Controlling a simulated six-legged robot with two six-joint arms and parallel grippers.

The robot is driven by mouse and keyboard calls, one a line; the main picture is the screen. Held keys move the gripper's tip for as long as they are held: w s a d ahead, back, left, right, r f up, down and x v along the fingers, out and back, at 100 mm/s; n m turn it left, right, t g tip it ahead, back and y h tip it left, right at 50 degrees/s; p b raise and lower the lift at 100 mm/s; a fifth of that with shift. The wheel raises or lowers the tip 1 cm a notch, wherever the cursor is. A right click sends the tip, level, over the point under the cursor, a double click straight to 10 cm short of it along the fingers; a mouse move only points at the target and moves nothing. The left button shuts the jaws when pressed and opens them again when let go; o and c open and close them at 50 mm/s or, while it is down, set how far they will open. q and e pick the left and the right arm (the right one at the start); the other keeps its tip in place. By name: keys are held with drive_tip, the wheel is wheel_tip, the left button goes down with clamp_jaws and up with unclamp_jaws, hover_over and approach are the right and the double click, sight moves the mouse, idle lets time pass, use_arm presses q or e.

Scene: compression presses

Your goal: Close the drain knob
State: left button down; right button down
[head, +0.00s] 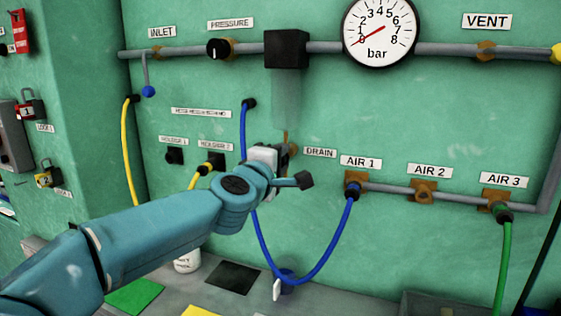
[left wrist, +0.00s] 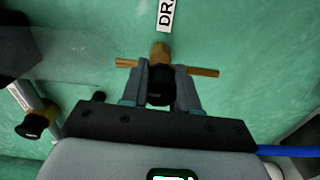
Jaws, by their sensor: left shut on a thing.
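The drain knob is a black knob (left wrist: 160,88) on a brass fitting with a thin brass crossbar (left wrist: 208,72), on the green wall beside the DRAIN label (head: 319,153). My left gripper (left wrist: 161,80) is shut on the black knob, one finger on each side of it. In the head view my left gripper (head: 285,155) reaches the wall just left of the DRAIN label, below the clear bowl (head: 286,100). There my wrist hides most of the knob, and only a little brass (head: 293,148) shows. My right gripper is in neither view.
A blue hose (head: 325,260) loops below my wrist up to the AIR 1 outlet (head: 353,185). A yellow hose (head: 197,178) ends left of my gripper. The pressure gauge (head: 379,32) is above right. A grey bench (head: 235,306) runs below.

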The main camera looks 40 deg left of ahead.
use_arm(q)
drive_tip(key=shift+n, duration=0.4)
drive_tip(key=c, duration=1)
unclamp_jaws()
drive_tip(key=shift+o, duration=0.8)
drive_tip(key=shift+s+a, duration=0.15)
drive_tip(key=p+v, duration=0.2)
drive_tip(key=v, duration=1.4)
drive_tip(key=shift+d, duration=0.25)
